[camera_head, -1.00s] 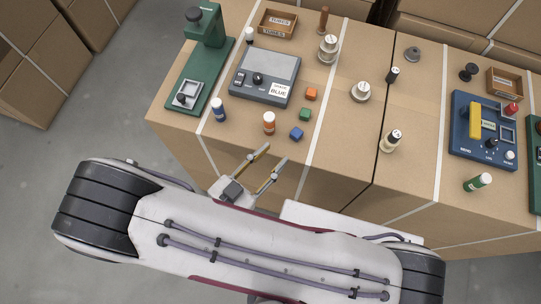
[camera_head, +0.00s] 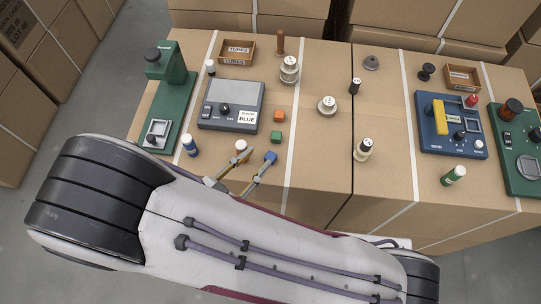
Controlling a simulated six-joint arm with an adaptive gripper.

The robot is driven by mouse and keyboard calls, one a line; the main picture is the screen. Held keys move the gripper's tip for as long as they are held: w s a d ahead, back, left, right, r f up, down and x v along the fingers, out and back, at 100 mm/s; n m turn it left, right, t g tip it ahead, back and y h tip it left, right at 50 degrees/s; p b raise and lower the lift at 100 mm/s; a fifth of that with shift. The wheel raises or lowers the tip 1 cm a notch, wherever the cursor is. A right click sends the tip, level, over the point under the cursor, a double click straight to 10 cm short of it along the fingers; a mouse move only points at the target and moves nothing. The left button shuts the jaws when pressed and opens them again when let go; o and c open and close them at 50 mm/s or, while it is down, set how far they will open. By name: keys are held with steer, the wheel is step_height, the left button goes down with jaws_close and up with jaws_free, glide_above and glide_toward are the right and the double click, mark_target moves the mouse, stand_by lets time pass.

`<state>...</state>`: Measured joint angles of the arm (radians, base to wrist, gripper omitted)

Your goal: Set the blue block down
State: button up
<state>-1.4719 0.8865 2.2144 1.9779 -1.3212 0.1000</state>
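The small blue block (camera_head: 271,157) sits on the cardboard-box tabletop near its front edge, just in front of the green block (camera_head: 276,137). My gripper (camera_head: 256,158) reaches in from the front with its two fingers spread. The right fingertip is right at the blue block; I cannot tell whether it touches. The left fingertip is by the white-capped orange bottle (camera_head: 241,146) and covers its lower part. Nothing shows between the fingers.
An orange block (camera_head: 279,116) lies behind the green one. Weights (camera_head: 327,106) and a cream bottle (camera_head: 363,150) stand to the right. Some tabletop is bare between them.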

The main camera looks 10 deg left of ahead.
mark_target(270, 157)
steer(key=g+y, duration=0.1)
steer(key=d+n+g+y, duration=0.1)
steer(key=g, duration=0.1)
steer(key=n+g+y, duration=0.1)
steer(key=shift+w+d+r+g, duration=0.2)
steer(key=shift+d+g, duration=0.2)
steer(key=shift+s+a+f+n+y, duration=0.15)
steer(key=shift+a+f+n+y, duration=0.15)
steer(key=shift+n, duration=0.1)
steer(key=shift+d, duration=0.1)
steer(key=shift+x, duration=1.25)
steer(key=shift+x, duration=2.6)
steer(key=shift+s+f, duration=0.15)
steer(key=shift+f, duration=0.05)
